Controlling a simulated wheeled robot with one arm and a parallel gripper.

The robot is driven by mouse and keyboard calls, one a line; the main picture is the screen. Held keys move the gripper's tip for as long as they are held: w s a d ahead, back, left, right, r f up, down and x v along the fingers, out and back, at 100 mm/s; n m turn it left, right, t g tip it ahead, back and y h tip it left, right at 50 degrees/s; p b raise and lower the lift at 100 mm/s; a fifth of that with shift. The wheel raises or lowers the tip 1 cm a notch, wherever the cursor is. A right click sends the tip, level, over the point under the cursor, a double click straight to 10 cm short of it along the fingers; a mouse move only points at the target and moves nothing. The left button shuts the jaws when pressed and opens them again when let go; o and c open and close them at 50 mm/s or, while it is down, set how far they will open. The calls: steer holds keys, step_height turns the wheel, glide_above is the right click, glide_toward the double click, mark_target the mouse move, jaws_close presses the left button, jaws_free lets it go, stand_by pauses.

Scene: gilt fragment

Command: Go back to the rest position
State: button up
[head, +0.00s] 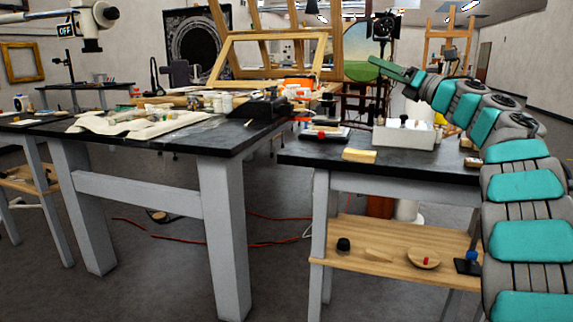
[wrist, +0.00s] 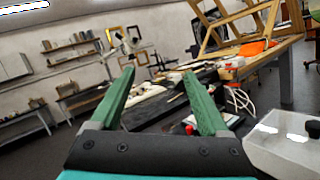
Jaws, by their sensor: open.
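My gripper (head: 386,70) is at the upper right of the head view, at the end of my grey and teal arm. It is raised above the back of the right-hand black-topped table (head: 300,157). In the wrist view my gripper (wrist: 160,95) shows two green fingers spread wide apart. Nothing is between them, so it is open and empty. The fingers point out over the tables toward the far wall of the room.
A white box (head: 405,137) stands on the right table below my arm. A gilt fragment-like yellow block (head: 359,155) lies at its front edge. The left table (head: 190,140) holds cloth, jars and tools. A wooden easel frame (head: 270,57) rises behind. Floor in front is clear.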

steer(key=s+d+r+m+t+h, duration=0.1)
steer(key=d+m+t+h, duration=0.1)
steer(key=d+m+h, duration=0.6)
steer(key=s+d+m+t+h, duration=0.2)
steer(key=d+m+h, duration=0.2)
steer(key=m+h, duration=0.7)
steer(key=s+d+f+m+g+h, duration=0.1)
steer(key=s+f+m+g, duration=0.3)
steer(key=s+f+m, duration=0.4)
steer(key=s+d+f+m+g+h, duration=0.1)
steer(key=s+f+m+g, duration=0.25)
steer(key=f+m, duration=0.45)
steer(key=s+a+f+m+g+y, duration=0.15)
steer(key=s+a+f+g, duration=0.3)
steer(key=s+f, duration=0.55)
steer(key=s+a+f+m+g+y, duration=0.1)
steer(key=s+a+f+g+y, duration=0.15)
steer(key=s+a+f, duration=0.65)
steer(key=s+a+f+g+y, duration=0.1)
steer(key=s+a+f+g, duration=0.1)
steer(key=s, duration=0.6)
steer(key=s+a+f+m+g+y, duration=0.1)
steer(key=s+a+f+g, duration=0.2)
steer(key=s+f, duration=0.4)
steer(key=s+a+f+g+y, duration=0.1)
steer(key=s+a+f+g, duration=0.2)
steer(key=s, duration=0.6)
step_height(320, 180, down, 2)
steer(key=shift+a+y, duration=0.3)
steer(key=shift+a, duration=0.75)
